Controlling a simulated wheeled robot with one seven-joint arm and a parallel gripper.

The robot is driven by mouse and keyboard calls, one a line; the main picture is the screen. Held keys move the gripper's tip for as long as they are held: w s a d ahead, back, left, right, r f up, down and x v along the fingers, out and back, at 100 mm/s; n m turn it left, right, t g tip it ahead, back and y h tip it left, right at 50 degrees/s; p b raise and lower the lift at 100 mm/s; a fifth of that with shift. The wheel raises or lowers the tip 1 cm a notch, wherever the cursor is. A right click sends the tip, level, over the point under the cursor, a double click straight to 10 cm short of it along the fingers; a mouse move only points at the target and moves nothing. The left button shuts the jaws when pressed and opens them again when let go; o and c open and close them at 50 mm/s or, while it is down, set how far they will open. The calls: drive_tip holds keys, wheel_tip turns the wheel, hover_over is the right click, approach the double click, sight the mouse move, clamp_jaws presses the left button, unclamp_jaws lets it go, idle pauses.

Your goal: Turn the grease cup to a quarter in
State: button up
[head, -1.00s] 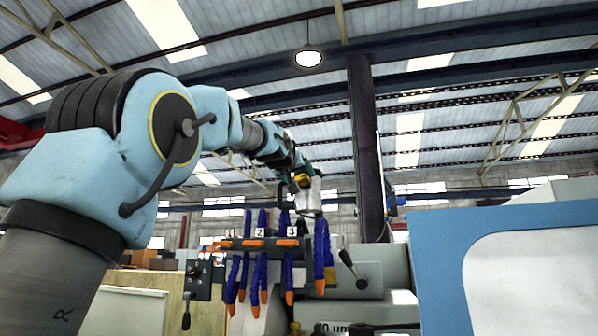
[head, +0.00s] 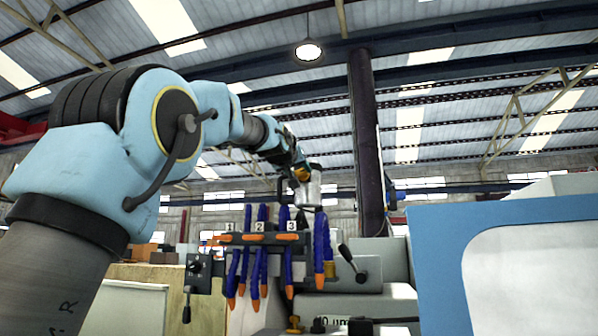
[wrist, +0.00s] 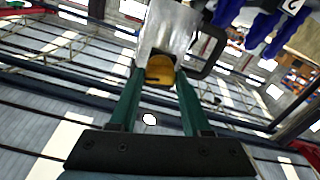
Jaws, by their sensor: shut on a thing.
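The rounded yellow-orange piece (wrist: 160,70), which I take to be the grease cup, sits between the green fingers in the wrist view. My gripper (wrist: 160,76) is shut on it, with a finger on either side. In the head view the yellow piece (head: 301,174) shows at the end of my arm, above the hose rack. A pale grey metal body (wrist: 170,28) lies just beyond it, with a dark loop (wrist: 212,48) at its side. The yellow piece's far side is hidden, and I cannot read how far it is turned.
A rack (head: 262,239) numbered 1 to 3 holds several blue hoses with orange tips below my gripper. A dark lever (head: 350,260) stands to its right. A blue-edged panel (head: 430,265) fills the lower right. A dark column (head: 366,140) rises behind.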

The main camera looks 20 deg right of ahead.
drive_tip(key=shift+m, duration=1.4)
clamp_jaws()
drive_tip(key=o, duration=1.2)
unclamp_jaws()
drive_tip(key=shift+b, duration=0.3)
drive_tip(key=b+v, duration=0.4)
drive_tip(key=v, duration=0.7)
drive_tip(key=shift+b, duration=0.3)
